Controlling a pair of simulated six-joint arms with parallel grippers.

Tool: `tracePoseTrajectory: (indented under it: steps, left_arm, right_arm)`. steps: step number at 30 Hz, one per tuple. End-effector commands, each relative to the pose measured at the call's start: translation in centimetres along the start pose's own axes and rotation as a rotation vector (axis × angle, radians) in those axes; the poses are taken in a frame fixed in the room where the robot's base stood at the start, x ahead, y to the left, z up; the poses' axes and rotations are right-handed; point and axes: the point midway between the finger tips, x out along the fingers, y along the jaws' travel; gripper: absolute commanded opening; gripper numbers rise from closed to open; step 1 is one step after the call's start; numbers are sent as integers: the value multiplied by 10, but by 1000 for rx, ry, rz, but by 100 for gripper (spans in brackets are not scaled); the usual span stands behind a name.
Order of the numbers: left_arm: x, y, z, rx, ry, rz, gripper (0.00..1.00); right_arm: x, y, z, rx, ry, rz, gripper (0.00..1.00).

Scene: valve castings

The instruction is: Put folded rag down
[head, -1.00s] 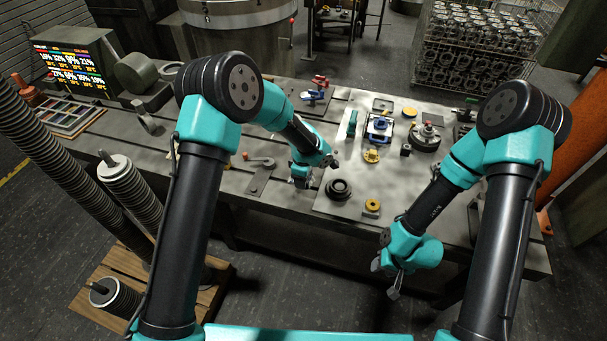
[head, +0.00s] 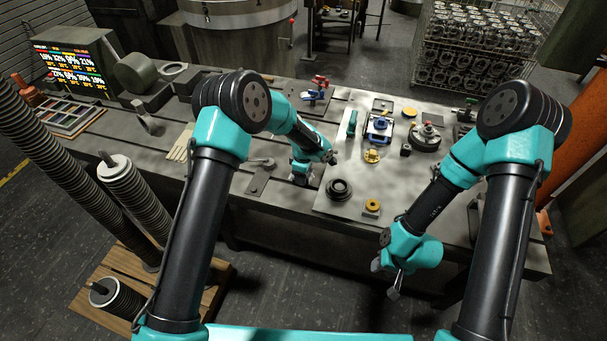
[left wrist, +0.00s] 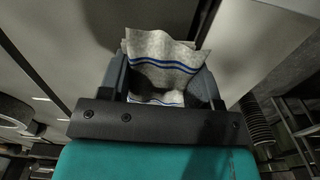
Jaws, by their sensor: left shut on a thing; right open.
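The folded rag (left wrist: 163,50) is pale grey with blue stripes. In the left wrist view it sits between the two fingers of my left gripper (left wrist: 163,82), which is shut on it. The rag bulges out past the fingertips, with the grey bench top behind it. I cannot tell whether it touches the bench. In the head view my left gripper (head: 301,180) is low over the bench, just left of the lighter work plate, and the rag is mostly hidden there. My right gripper (head: 385,281) is open and empty, in front of the bench's front edge.
A dark round ring part (head: 339,189) and a yellow ring part (head: 372,206) lie right of my left gripper. A flat lever plate (head: 259,177) lies to its left. Pale gloves (head: 180,144) lie further left. A blue fixture (head: 379,127) stands behind.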

Motion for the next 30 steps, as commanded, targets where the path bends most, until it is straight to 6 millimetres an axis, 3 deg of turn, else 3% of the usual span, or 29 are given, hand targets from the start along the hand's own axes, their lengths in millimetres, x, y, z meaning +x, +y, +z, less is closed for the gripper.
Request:
tracePoseTrajectory:
  steps: [28,29,30]
  left_arm:
    - [16,0,0,0,-1,1,23]
    - [16,0,0,0,-1,0,60]
    - [16,0,0,0,-1,0,64]
  right_arm:
    - [0,0,0,0,0,0,43]
    - [0,0,0,0,0,0,43]
    - [0,0,0,0,0,0,43]
